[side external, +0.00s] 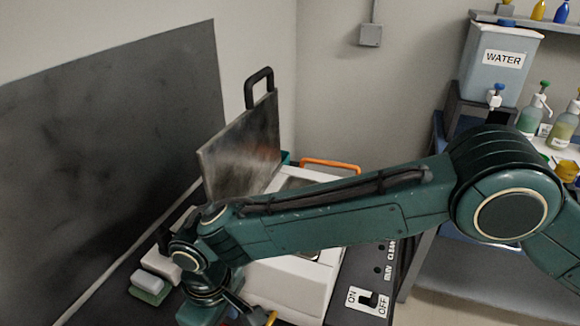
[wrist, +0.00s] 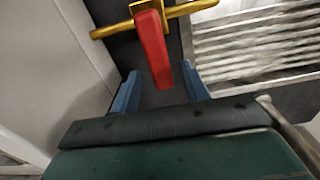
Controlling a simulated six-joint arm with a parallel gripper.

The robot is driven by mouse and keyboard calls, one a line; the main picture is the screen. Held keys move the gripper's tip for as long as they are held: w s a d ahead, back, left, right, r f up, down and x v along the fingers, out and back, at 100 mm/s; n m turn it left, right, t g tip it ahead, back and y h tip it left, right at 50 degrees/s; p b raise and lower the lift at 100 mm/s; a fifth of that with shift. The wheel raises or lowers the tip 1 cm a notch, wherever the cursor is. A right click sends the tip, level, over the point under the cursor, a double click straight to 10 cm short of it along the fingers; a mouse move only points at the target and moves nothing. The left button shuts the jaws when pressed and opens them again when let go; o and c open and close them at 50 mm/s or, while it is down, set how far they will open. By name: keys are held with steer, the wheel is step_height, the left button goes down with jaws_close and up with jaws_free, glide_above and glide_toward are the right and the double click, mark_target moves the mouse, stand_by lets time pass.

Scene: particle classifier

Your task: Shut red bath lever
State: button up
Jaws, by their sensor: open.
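The red bath lever (wrist: 152,50) shows in the wrist view, mounted on a brass pipe (wrist: 185,11) that runs across the top. The lever points down the picture, roughly across the pipe. My gripper (wrist: 160,72) has its two blue fingers apart, one on each side of the lever's free end. I cannot tell whether either finger touches the lever. In the side view a bit of the brass pipe (side external: 271,318) shows at the bottom edge near the end of my arm; the lever is hidden there.
A white bath unit (side external: 290,285) with a raised metal lid (side external: 243,145) stands behind my arm. An ON/OFF switch (side external: 368,300) sits on the dark panel at its right. A ribbed metal surface (wrist: 250,50) lies right of the lever, a pale wall (wrist: 50,70) left.

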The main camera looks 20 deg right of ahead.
step_height(320, 180, up, 13)
stand_by(0.6)
steer(key=shift+r, duration=0.1)
steer(key=d+r+m+t, duration=0.1)
steer(key=d+r, duration=0.4)
steer(key=d, duration=0.4)
steer(key=d+r+m+t+y, duration=0.15)
steer(key=d+r, duration=0.35)
steer(key=d, duration=0.5)
steer(key=d+r+m, duration=0.2)
steer(key=d+r, duration=0.3)
steer(key=d, duration=0.4)
steer(key=s+d+f+m+t+h, duration=0.1)
steer(key=s+d+f+m+t, duration=0.2)
steer(key=s+d, duration=1.5)
steer(key=shift+s+d+f+m, duration=0.15)
steer(key=shift+d+f+m, duration=0.45)
steer(key=shift+d+m, duration=0.05)
